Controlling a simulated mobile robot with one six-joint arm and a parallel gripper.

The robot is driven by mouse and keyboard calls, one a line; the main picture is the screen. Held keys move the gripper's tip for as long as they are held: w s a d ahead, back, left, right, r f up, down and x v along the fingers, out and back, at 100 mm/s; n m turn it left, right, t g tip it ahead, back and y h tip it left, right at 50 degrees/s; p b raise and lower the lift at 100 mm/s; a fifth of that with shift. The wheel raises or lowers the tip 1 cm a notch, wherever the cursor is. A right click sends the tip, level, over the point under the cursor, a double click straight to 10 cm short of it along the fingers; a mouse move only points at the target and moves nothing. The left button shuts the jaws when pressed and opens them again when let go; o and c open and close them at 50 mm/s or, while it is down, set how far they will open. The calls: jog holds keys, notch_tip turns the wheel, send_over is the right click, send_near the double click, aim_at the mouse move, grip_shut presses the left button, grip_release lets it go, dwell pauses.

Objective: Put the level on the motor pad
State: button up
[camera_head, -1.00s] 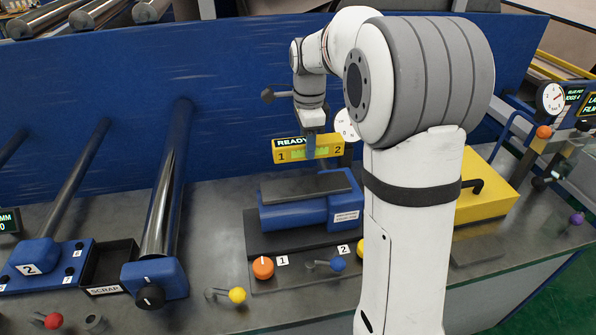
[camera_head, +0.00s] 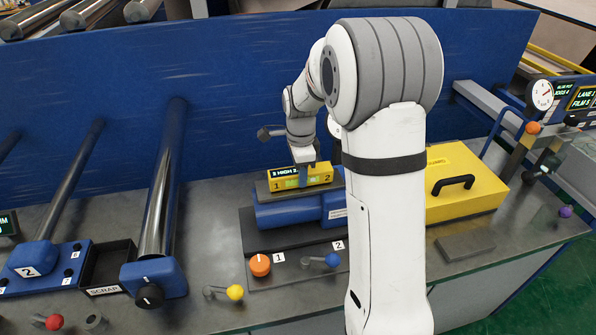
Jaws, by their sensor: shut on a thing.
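The level (camera_head: 317,179) is a yellow bar with a lit display and the marks 1 and 2. My gripper (camera_head: 303,172) is shut on it from above, near its middle. The motor pad (camera_head: 262,191) is the dark flat plate on top of a blue motor (camera_head: 285,215). The level is right over the pad, roughly along its length, and looks very close to it or touching it; I cannot tell which. Its display starts with "2 HIGH". The level covers much of the pad, and my arm hides the right end of the motor.
An orange knob (camera_head: 260,265) and a blue-knobbed lever (camera_head: 331,260) stand in front of the motor. A yellow case (camera_head: 465,180) with a black handle is at right. A blue wall (camera_head: 230,90) rises behind. A black scrap bin (camera_head: 108,268) lies to the left.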

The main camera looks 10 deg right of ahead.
jog(key=shift+f, duration=0.2)
jog(key=o, duration=1.2)
jog(key=shift+o, duration=0.2)
jog(key=shift+r, duration=0.1)
notch_tip(320, 180, up, 11)
jog(key=b, duration=0.1)
jog(key=s+r+n, duration=0.3)
jog(key=s+n, duration=0.1)
jog(key=s, duration=0.2)
jog(key=s+f+n+t, duration=0.1)
jog(key=s+f+n, duration=0.1)
jog(key=s+n, duration=0.5)
jog(key=s+f+n+t, duration=0.2)
jog(key=s+n, duration=0.5)
jog(key=s, duration=0.6)
jog(key=shift+s+a+t, duration=0.2)
jog(key=shift+a+t, duration=0.05)
jog(key=shift+t, duration=0.05)
jog(key=shift+f, duration=0.1)
